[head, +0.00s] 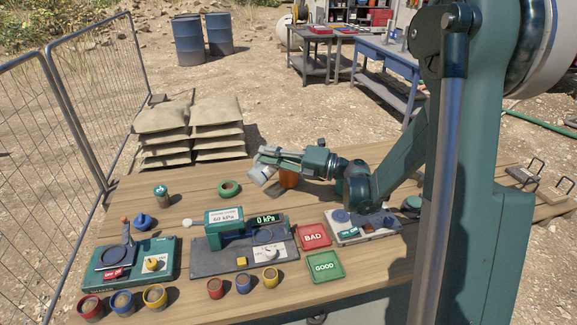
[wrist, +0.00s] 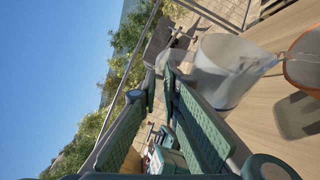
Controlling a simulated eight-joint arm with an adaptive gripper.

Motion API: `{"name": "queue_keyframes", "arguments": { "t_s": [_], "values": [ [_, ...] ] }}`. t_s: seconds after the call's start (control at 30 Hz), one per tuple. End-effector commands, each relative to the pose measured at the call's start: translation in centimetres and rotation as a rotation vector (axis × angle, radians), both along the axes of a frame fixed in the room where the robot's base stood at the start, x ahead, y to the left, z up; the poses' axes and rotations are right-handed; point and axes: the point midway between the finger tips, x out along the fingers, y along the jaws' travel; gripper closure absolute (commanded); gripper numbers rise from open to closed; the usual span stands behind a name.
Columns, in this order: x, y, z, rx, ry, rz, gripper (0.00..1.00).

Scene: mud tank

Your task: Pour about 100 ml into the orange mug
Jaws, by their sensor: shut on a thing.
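My gripper (head: 275,158) is low over the wooden table and shut on a pale, see-through jug (head: 263,173). In the wrist view the gripper fingers (wrist: 155,85) close near the jug (wrist: 222,70), which is tilted with its lip toward the orange mug (wrist: 304,60). A thin pale streak runs from the lip to the mug; I cannot tell for sure whether it is liquid. The orange mug (head: 289,179) stands on the table just right of the jug, partly hidden by my gripper in the head view. The level inside the mug cannot be read.
A green ring (head: 229,188) lies left of the gripper. A press with a display (head: 245,222), red BAD tray (head: 313,236), green GOOD tray (head: 324,266) and a button panel (head: 360,226) stand nearer. Several small coloured pots line the front edge. Sacks (head: 190,130) are stacked behind.

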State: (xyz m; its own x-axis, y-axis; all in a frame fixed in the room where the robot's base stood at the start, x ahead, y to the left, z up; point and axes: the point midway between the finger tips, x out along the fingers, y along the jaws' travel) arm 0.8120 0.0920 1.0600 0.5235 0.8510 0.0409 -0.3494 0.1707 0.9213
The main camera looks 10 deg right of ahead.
Motion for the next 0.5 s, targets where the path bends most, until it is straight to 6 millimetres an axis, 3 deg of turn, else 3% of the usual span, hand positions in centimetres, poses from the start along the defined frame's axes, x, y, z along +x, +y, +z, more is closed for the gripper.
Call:
{"name": "queue_keyframes", "arguments": {
  "t_s": [0.5],
  "values": [
    [0.41, -0.59, 0.31, 0.031, 0.021, -0.001, 1.00]
  ]
}}
